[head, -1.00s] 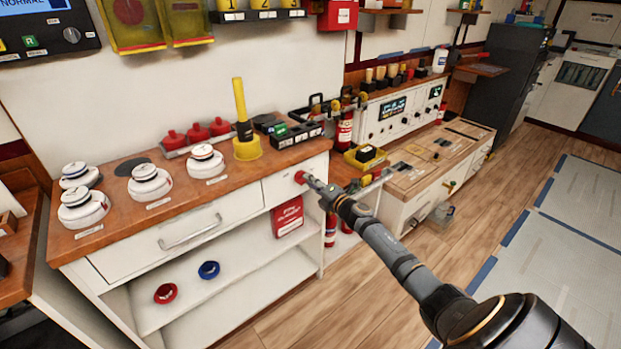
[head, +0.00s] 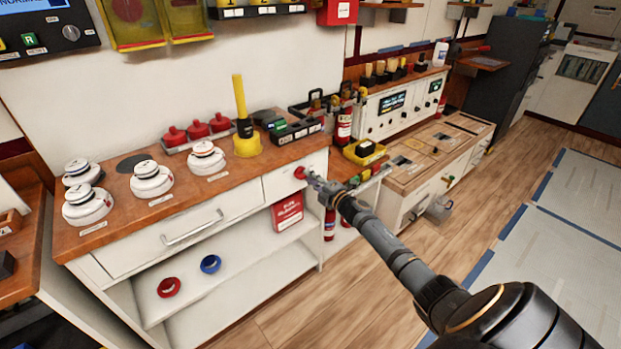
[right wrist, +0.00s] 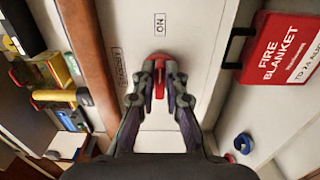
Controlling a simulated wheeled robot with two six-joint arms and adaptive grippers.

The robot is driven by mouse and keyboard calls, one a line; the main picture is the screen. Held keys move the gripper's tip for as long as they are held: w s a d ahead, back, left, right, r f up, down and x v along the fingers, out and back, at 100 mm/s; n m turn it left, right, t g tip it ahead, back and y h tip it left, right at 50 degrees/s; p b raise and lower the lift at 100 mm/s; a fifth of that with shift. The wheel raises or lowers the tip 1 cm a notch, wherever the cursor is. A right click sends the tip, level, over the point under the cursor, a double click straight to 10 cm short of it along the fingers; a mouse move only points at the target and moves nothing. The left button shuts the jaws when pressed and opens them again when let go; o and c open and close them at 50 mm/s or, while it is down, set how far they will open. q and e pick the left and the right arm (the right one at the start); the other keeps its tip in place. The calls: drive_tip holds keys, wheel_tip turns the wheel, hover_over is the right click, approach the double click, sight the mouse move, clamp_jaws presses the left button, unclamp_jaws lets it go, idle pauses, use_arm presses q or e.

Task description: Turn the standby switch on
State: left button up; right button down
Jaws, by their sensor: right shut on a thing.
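The standby switch is a red rotary knob (head: 300,172) on the white end panel of the workbench, under its wooden top. In the right wrist view the red knob (right wrist: 160,78) sits between my fingertips, with its grip bar running up and down in the picture. An ON label (right wrist: 159,23) is above it and a STANDBY label (right wrist: 118,65) to its left. My right gripper (head: 311,178) is shut on the knob; the fingers (right wrist: 160,72) hide its sides. The left gripper is not in view.
A red fire blanket box (head: 288,211) hangs below the knob, close to the arm. A yellow tray (head: 364,153) is beyond the gripper.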

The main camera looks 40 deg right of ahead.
drive_tip(key=c, duration=1.4)
unclamp_jaws()
drive_tip(key=s+d, duration=0.1)
drive_tip(key=s, duration=1.1)
